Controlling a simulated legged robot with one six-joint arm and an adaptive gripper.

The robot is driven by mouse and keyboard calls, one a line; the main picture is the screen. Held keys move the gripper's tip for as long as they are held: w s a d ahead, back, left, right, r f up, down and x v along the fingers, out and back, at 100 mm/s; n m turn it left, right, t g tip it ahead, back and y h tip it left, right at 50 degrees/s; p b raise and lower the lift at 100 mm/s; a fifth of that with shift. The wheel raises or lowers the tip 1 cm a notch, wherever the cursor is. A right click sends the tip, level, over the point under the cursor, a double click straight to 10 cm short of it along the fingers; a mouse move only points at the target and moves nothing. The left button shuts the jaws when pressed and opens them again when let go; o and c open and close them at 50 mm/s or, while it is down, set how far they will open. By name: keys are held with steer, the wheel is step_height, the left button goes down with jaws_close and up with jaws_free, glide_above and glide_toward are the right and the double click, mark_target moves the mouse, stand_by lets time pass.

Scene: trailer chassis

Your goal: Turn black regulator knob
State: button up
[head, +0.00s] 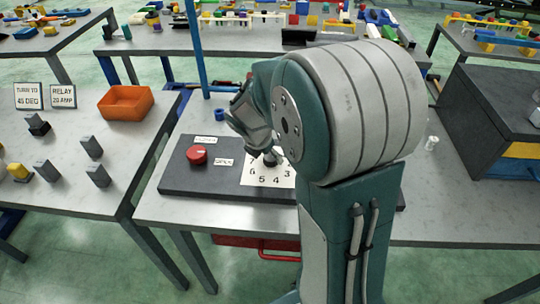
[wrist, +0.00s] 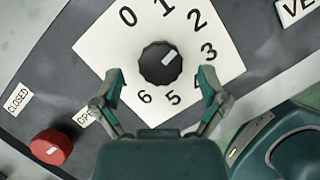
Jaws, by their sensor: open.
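The black regulator knob (wrist: 159,64) sits at the middle of a white dial plate (wrist: 96,50) with printed numbers, in the wrist view. Its white pointer mark points to the upper right, between the 2 and the 3. My gripper (wrist: 160,88) is open, with one finger on each side just below the knob in the picture, not closed on it. In the head view the knob (head: 271,159) is partly hidden by my gripper (head: 262,150), which hangs over the white plate. Whether the fingers touch the plate is unclear.
A red knob (wrist: 51,148) with CLOSED and OPEN labels lies left of the dial on the same dark panel (head: 200,184). An orange bin (head: 125,103) and small grey blocks stand on the left table. A large dark box (head: 490,110) is at right.

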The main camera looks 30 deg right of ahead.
steer(key=shift+w+d+f, duration=0.1)
steer(key=shift+d+f, duration=0.05)
steer(key=shift+f, duration=0.55)
steer(key=c, duration=1.1)
steer(key=shift+c, duration=0.2)
steer(key=shift+m, duration=0.3)
